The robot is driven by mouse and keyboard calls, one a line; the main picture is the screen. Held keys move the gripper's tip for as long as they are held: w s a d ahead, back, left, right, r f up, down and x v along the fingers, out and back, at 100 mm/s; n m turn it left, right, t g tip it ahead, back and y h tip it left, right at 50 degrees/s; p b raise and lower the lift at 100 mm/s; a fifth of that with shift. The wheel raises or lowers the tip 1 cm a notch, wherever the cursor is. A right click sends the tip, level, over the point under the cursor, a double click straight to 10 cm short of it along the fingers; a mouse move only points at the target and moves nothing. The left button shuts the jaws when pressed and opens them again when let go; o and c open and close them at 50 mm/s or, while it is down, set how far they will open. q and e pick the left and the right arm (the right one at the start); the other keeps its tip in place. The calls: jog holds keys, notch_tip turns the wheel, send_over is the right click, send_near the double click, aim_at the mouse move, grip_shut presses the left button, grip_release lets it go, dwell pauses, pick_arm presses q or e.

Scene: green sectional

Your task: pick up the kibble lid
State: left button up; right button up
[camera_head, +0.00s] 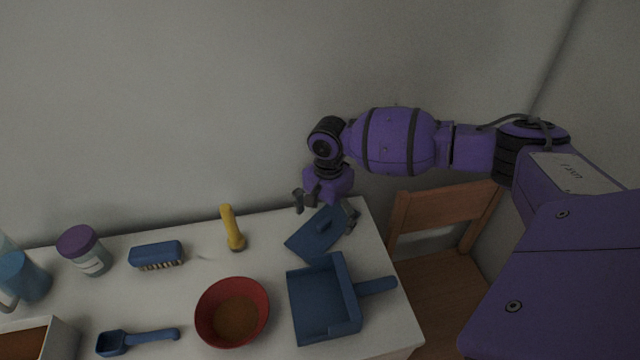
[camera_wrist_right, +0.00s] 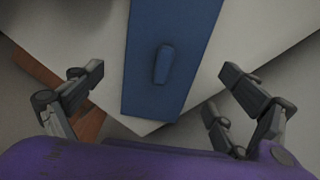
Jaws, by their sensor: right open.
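The kibble lid appears to be the flat blue rectangular panel (camera_head: 308,239) with a small raised handle, lying at the back right of the white table. In the right wrist view the lid (camera_wrist_right: 165,20) runs up the middle, its handle (camera_wrist_right: 164,64) centred between the fingers. My right gripper (camera_head: 325,208) is open over the far end of the lid, with its fingers apart on either side and nothing between them. It also shows in the right wrist view (camera_wrist_right: 162,73). My left gripper is not in view.
A blue dustpan (camera_head: 318,303) lies just in front of the lid. A red bowl (camera_head: 232,312), yellow flashlight-like object (camera_head: 231,228), blue brush (camera_head: 156,254), blue scoop (camera_head: 136,341), purple-lidded jar (camera_head: 84,250) and blue mug (camera_head: 22,280) stand leftward. A wooden chair (camera_head: 445,215) is beside the table's right edge.

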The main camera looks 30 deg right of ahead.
jog(key=shift+f, duration=0.95)
jog(key=shift+c, duration=0.2)
jog(key=c, duration=1.2)
jog(key=shift+w+r, duration=0.1)
